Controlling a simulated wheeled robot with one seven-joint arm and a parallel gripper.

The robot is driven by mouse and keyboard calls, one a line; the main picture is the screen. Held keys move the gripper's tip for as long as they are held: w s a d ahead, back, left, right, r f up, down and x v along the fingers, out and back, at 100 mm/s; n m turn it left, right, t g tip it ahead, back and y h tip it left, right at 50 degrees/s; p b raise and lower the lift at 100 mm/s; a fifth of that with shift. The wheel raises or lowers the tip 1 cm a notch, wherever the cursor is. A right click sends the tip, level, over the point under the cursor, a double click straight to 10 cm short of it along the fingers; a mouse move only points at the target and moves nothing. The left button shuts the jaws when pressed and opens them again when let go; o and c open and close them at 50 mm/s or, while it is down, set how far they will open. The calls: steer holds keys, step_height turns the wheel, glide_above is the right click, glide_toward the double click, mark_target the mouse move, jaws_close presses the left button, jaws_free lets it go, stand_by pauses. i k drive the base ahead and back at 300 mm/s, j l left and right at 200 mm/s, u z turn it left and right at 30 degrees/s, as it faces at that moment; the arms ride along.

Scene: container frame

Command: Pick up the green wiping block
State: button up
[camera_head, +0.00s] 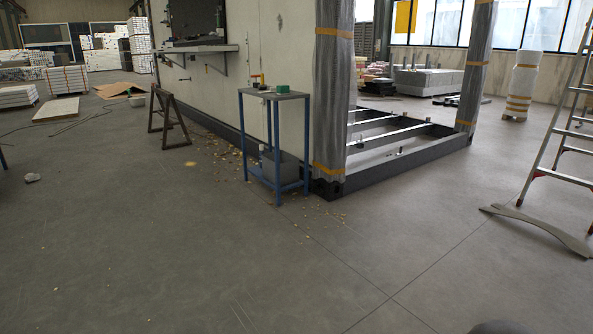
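A small green block (282,89) sits on the grey top of a narrow blue-legged stand (300,95), well ahead of me and slightly left of the picture's middle. It is small in this view. Other small items (262,86), with yellow and dark parts, are on the stand to the left of the block. My gripper is not in view.
A grey bin (285,169) stands on the stand's lower shelf. The container frame's wrapped post (334,90) is close right of the stand. A dark trestle (168,118) stands left and a ladder (560,130) right. Wood chips litter the floor; open floor lies ahead.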

mark_target(280, 90)
steer(key=i+j+u, duration=0.1)
steer(key=i+u, duration=0.4)
steer(key=i, duration=1.65)
